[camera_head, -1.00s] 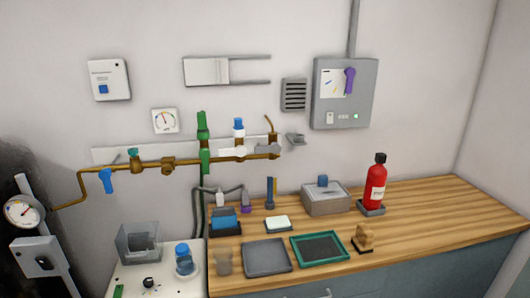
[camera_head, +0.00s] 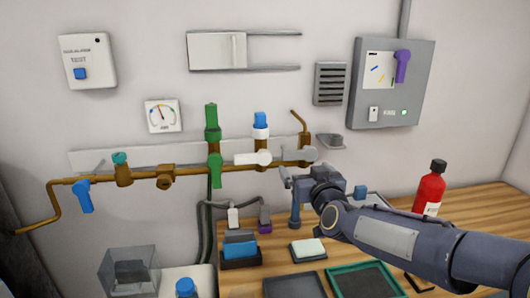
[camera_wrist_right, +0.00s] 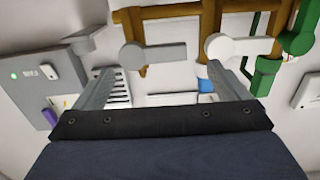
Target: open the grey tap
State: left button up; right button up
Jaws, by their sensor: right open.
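The grey tap (camera_head: 311,154) sits at the right end of the brass wall pipe, below a short bent brass outlet. Its grey lever lies roughly level; in the right wrist view the tap (camera_wrist_right: 152,55) shows a round hub and a flat lever. My right gripper (camera_head: 288,178) is just below and in front of the tap in the head view. In the wrist view my right gripper's fingers (camera_wrist_right: 167,82) are spread wide with nothing between them, and the tap appears beyond the tips, apart from them. My left gripper is not in view.
A white-handled tap (camera_head: 252,158) is close to the left of the grey one, then a green valve (camera_head: 213,150). A grey bracket (camera_head: 331,141) juts out at the right. Below are a red bottle (camera_head: 430,188) and several bench items.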

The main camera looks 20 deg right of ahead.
aim_at(296, 159)
jog(key=x, duration=0.6)
jog(key=p+x, duration=0.1)
jog(key=x, duration=0.2)
jog(key=shift+d+r, duration=0.1)
jog(key=shift+r, duration=0.25)
jog(key=shift+c, duration=0.4)
jog(key=c, duration=1.3)
jog(key=n, duration=0.1)
jog(key=f+n, duration=0.1)
jog(key=n, duration=0.1)
jog(key=shift+f+b, duration=0.1)
jog(key=shift+b, duration=0.2)
jog(key=shift+d+f+n, duration=0.1)
jog(key=shift+f+n, duration=0.05)
jog(key=shift+n, duration=0.45)
jog(key=shift+d+f+n, duration=0.1)
jog(key=shift+f+n, duration=0.05)
jog(key=shift+n, duration=0.45)
jog(key=o, duration=1.4)
jog(key=shift+s, duration=0.1)
